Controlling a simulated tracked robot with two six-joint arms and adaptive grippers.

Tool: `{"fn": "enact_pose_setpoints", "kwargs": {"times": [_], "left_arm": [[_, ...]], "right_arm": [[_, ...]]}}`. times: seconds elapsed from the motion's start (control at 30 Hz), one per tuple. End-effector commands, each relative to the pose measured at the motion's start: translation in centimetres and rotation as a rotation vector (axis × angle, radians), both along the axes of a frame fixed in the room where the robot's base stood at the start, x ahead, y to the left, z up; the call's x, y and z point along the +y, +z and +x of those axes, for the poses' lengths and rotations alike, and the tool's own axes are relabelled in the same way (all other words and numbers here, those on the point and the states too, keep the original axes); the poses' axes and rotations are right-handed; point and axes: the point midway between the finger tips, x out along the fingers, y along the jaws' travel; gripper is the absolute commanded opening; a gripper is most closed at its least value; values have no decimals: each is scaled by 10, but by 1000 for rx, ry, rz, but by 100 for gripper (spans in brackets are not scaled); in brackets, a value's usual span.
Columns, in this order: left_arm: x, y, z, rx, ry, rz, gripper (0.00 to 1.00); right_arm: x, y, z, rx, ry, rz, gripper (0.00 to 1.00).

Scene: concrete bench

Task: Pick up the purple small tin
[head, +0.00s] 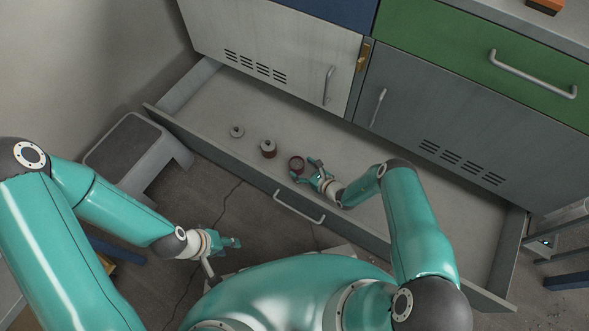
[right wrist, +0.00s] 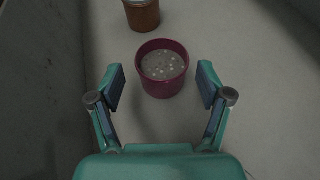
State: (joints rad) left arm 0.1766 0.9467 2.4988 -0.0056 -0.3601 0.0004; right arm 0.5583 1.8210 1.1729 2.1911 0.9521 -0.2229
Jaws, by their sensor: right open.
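The purple small tin (head: 297,164) stands in the open bottom drawer, near its front wall. In the right wrist view the tin (right wrist: 162,68) is round and dark magenta, upright, with a grey speckled top. My right gripper (head: 306,171) is inside the drawer, right beside the tin. In the right wrist view my right gripper (right wrist: 161,88) is open, its two fingers apart on either side of the tin's near part, with gaps on both sides. My left gripper (head: 236,242) is outside the drawer, over the floor; its fingers are too small to tell open from shut.
The drawer front (head: 240,179) runs close to my right gripper. A brown jar (head: 268,149) stands left of the tin; it also shows in the right wrist view (right wrist: 142,15). The drawer's right side is clear. A grey step stool (head: 130,147) stands left.

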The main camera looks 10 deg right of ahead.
Motion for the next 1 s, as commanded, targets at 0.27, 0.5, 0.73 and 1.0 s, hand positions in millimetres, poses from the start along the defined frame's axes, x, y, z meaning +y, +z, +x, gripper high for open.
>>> {"fn": "enact_pose_setpoints", "kwargs": {"times": [0.27, 0.5, 0.73, 1.0], "left_arm": [[0, -18, 0, 0, 0, 0, 40], [0, -35, 0, 0, 0, 0, 40], [0, -35, 0, 0, 0, 0, 40], [0, -35, 0, 0, 0, 0, 40]], "right_arm": [[13, -14, 23, -2, 2, -1, 78], [27, -25, 49, 0, 2, 1, 78], [29, -24, 52, 3, 0, 1, 78], [29, -24, 52, 3, 1, 1, 43]]}}
